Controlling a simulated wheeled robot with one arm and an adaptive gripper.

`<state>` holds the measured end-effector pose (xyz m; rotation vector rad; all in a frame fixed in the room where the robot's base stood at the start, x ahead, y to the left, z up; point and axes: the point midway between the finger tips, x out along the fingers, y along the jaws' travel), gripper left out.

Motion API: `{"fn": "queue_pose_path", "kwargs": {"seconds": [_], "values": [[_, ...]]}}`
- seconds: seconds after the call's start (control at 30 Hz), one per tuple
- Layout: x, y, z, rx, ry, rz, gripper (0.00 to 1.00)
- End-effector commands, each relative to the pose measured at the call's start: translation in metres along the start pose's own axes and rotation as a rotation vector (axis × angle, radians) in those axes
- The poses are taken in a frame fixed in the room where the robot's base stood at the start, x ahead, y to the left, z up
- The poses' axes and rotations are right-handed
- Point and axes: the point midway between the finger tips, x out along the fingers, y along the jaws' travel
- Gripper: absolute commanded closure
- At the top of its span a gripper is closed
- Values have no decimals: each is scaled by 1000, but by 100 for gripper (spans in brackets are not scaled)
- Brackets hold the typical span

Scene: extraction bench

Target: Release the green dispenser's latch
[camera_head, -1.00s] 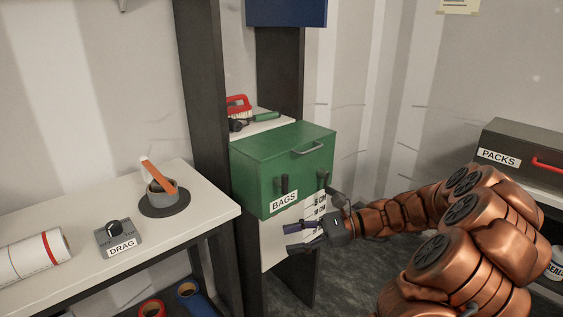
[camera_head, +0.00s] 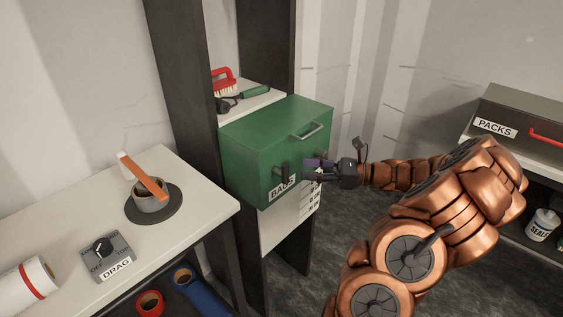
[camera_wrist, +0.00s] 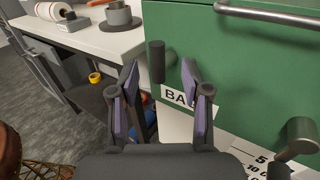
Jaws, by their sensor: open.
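The green dispenser (camera_head: 262,140) stands on a support between dark posts, with a BAGS label (camera_head: 283,187) and a metal bar handle (camera_head: 306,132). One dark peg-like latch (camera_head: 285,174) shows on its front face in the head view. In the wrist view, one dark peg (camera_wrist: 158,62) is at the left of the green front and another (camera_wrist: 299,138) is at the right edge. My gripper (camera_head: 306,170) is open in front of the face. In the wrist view its fingertips (camera_wrist: 159,66) appear either side of the left peg, apparently short of it.
A white bench (camera_head: 65,226) at left holds a DRAG dial box (camera_head: 107,258), a grey cup (camera_head: 150,200) and a roll (camera_head: 28,284). A PACKS box (camera_head: 530,122) stands at right. Floor between is clear.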

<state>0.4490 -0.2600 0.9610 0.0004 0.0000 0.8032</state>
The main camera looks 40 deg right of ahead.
Motion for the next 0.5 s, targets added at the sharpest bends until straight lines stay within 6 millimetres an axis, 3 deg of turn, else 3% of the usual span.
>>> {"fn": "queue_pose_path", "kwargs": {"seconds": [0.2,0.5], "values": [[41,4,1,1,0,21,52],[69,4,1,1,-2,20,52]]}}
